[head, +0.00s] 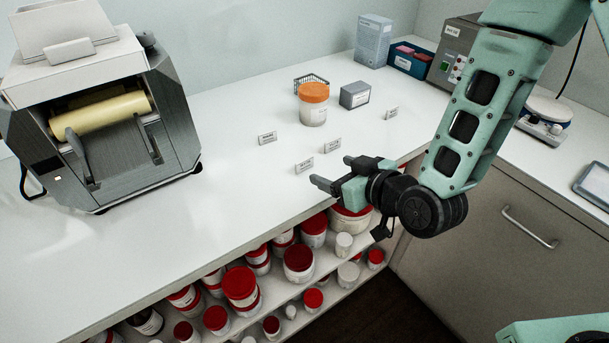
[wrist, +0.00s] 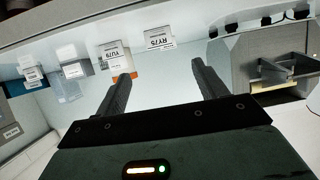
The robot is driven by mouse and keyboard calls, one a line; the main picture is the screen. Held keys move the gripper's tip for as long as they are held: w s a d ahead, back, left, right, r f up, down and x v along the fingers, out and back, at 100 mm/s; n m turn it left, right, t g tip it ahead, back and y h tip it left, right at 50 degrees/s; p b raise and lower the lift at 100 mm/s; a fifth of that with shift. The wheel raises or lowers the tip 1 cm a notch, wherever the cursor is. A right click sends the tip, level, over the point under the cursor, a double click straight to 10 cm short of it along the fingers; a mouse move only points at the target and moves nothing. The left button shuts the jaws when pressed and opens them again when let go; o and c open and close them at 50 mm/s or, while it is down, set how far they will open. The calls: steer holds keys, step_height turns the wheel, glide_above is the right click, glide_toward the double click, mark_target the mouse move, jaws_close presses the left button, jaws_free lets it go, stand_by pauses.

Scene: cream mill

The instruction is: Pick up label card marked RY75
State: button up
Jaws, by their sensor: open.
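Several small white label cards stand on the white counter in the head view: a left one (head: 267,138), a front one (head: 304,165), a middle one (head: 332,145) and a far right one (head: 391,113). Their print is too small to read there. In the wrist view, a card that appears to read RY75 (wrist: 159,38) is above the space between the fingers. A similar card (wrist: 113,52) is to its left; its first letters are unclear. My gripper (head: 317,181) is open and empty, just right of the front card. Its fingers also show in the wrist view (wrist: 158,80).
A large machine with a yellow roller (head: 100,112) fills the left. Red-lidded jars (head: 240,285) crowd the shelf below the counter's front edge.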

mark_target(305, 160)
steer(key=shift+w+a+f+b, duration=0.35)
steer(key=shift+f+b, duration=0.15)
steer(key=shift+b, duration=0.55)
steer(key=x, duration=0.7)
steer(key=shift+w+r, duration=0.1)
steer(key=shift+r, duration=0.1)
steer(key=shift+x, duration=2.65)
steer(key=c, duration=1.1)
